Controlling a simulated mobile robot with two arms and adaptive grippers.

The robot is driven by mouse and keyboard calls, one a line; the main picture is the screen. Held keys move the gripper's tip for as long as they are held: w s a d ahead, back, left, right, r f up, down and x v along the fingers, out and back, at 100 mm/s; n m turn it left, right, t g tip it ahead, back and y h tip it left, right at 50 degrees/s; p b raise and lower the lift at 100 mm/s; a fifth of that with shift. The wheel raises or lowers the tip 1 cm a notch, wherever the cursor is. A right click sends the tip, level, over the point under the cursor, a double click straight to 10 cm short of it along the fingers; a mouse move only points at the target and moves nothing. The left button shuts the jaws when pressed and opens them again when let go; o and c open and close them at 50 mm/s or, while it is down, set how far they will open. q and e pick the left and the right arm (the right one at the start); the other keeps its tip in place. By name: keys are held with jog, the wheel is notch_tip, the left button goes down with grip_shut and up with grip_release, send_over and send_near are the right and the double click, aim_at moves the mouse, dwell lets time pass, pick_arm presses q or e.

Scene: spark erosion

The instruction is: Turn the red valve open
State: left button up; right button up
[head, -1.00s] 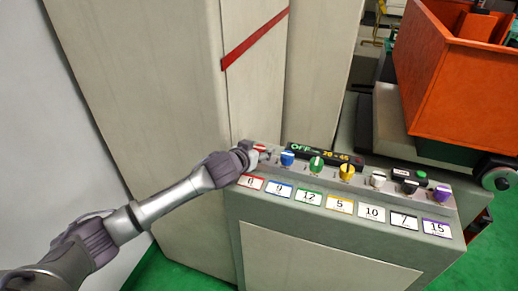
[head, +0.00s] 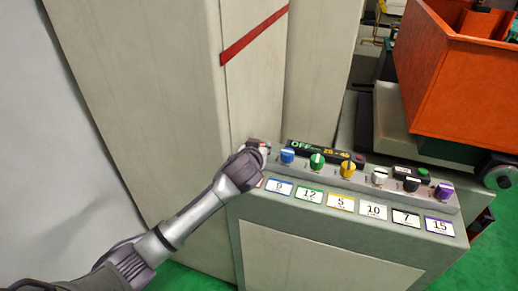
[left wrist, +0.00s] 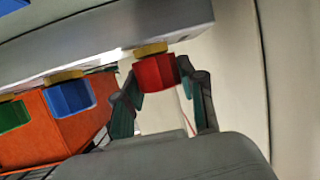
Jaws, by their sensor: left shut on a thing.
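The red valve (left wrist: 155,72) is a red knob on a yellow base, under the panel edge in the left wrist view. My left gripper (left wrist: 159,80) has one finger on each side of it and is shut on it. In the head view my left gripper (head: 258,151) is at the left end of the control panel (head: 330,226) and hides most of the red knob. How far the knob is turned cannot be told. My right gripper is not in view.
A blue knob (head: 287,156) is close to the right of my gripper, then a green knob (head: 317,161), a yellow knob (head: 347,169) and more. Number cards lie in front. A tall cabinet (head: 160,110) stands behind my arm. An orange bin (head: 470,100) is at the right.

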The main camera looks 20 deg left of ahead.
pick_arm(q)
jog(key=n+y+b, duration=0.1)
jog(key=n+g+y+b, duration=0.1)
jog(key=n+y, duration=0.1)
jog(key=n+y+b, duration=0.1)
jog(key=shift+d+f+g+y+b, duration=0.15)
jog(key=shift+f+g+y+b, duration=0.15)
jog(key=shift+y+b, duration=0.1)
jog(key=shift+r+n+g+y+b, duration=0.1)
jog(key=shift+n+g+y+b, duration=0.4)
jog(key=shift+n+y+b, duration=0.4)
jog(key=shift+r+n+g+y+b, duration=0.15)
jog(key=shift+n+g+y+b, duration=0.25)
jog(key=shift+n+y+b, duration=0.25)
jog(key=o, duration=1.2)
jog(key=shift+c, duration=0.2)
jog(key=shift+r, duration=0.15)
notch_tip(320, 180, up, 10)
jog(key=shift+f, duration=0.1)
